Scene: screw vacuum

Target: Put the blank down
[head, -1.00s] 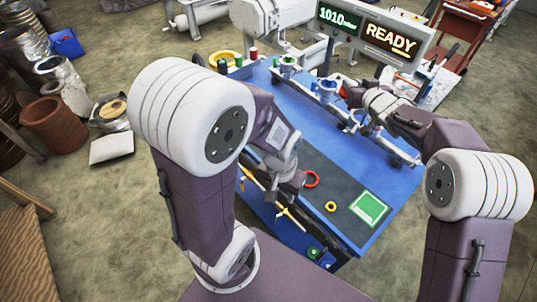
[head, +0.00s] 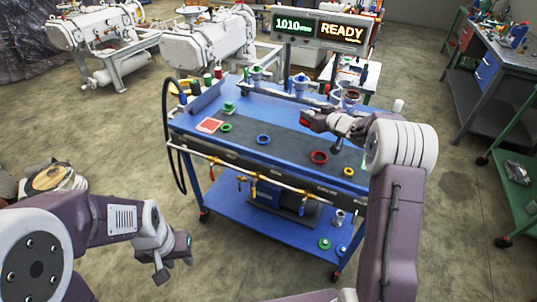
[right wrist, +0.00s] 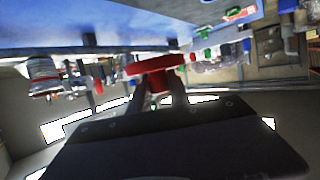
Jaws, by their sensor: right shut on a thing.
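The red blank (right wrist: 155,65), a flat disc with a short stem, is held between the fingertips of my right gripper (right wrist: 157,88) in the right wrist view. That gripper is shut on the stem. The blank is hardly distinguishable there. My left gripper (head: 172,268) hangs low in front of the table, apart from it; its finger gap is unclear.
A red ring (head: 318,157), a blue ring (head: 263,139), a yellow ring (head: 348,171) and a green ring (head: 225,128) lie on the table. A red square (head: 209,125) lies at the left. Pipe fittings (head: 300,84) stand behind. The display (head: 322,28) reads 1010 and READY.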

